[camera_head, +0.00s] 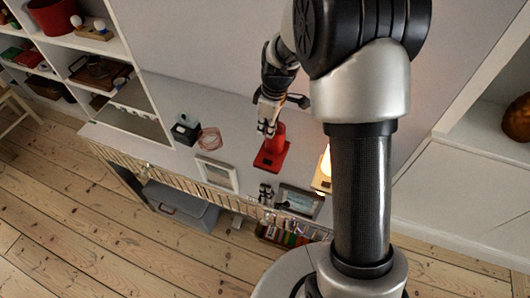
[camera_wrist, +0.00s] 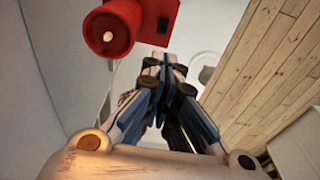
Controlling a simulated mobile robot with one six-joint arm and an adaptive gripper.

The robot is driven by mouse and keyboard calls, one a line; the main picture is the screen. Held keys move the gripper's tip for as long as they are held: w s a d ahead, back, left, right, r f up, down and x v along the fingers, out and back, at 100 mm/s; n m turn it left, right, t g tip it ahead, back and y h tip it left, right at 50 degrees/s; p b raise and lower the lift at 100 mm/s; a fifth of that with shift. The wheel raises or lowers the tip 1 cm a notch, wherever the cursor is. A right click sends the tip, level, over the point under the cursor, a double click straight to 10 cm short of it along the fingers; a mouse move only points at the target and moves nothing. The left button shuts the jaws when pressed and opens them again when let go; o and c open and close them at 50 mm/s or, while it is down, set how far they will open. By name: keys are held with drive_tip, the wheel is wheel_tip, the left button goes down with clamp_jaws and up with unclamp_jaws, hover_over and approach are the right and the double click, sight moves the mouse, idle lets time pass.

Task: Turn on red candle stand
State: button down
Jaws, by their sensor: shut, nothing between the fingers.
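The red candle stand (camera_head: 272,153) stands on the white shelf top in the head view, with a square base and a narrower upright part. In the wrist view the red candle stand (camera_wrist: 127,18) shows at the top, with a round cup holding a pale tip and a small dark patch on its base. I see no glow from it. My gripper (camera_head: 267,131) is just beside the stand's upper part; whether they touch I cannot tell. In the wrist view my gripper (camera_wrist: 166,62) is shut with its fingertips together and empty, below the stand's base in the picture.
A glowing lamp (camera_head: 325,165) stands right of the stand, partly hidden by my arm. A picture frame (camera_head: 217,174), a dark box (camera_head: 186,129) and a reddish coil (camera_head: 210,138) lie to the left. A second frame (camera_head: 300,201) is near the front edge.

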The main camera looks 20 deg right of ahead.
sight(264, 160)
drive_tip(key=f+b, duration=0.1)
drive_tip(key=f, duration=0.3)
drive_tip(key=a+f+b, duration=0.1)
drive_tip(key=f+b, duration=0.1)
drive_tip(key=f, duration=0.3)
drive_tip(key=w+f+b, duration=0.1)
drive_tip(key=f, duration=0.4)
drive_tip(key=shift+a+b, duration=0.15)
drive_tip(key=shift+b, duration=0.2)
drive_tip(key=shift+a+h+p, duration=0.15)
drive_tip(key=shift+h+p, duration=0.15)
drive_tip(key=shift+p, duration=0.4)
drive_tip(key=shift+w+f, duration=0.1)
drive_tip(key=shift+f, duration=0.25)
drive_tip(key=shift+r, duration=0.1)
drive_tip(key=shift+s+d+r, duration=0.35)
drive_tip(key=shift+s+d, duration=0.1)
drive_tip(key=shift+d, duration=0.15)
drive_tip(key=shift+p, duration=0.3)
wheel_tip(264, 160, up, 14)
drive_tip(key=w+a+p, duration=0.1)
drive_tip(key=p, duration=0.4)
drive_tip(key=shift+a, duration=0.2)
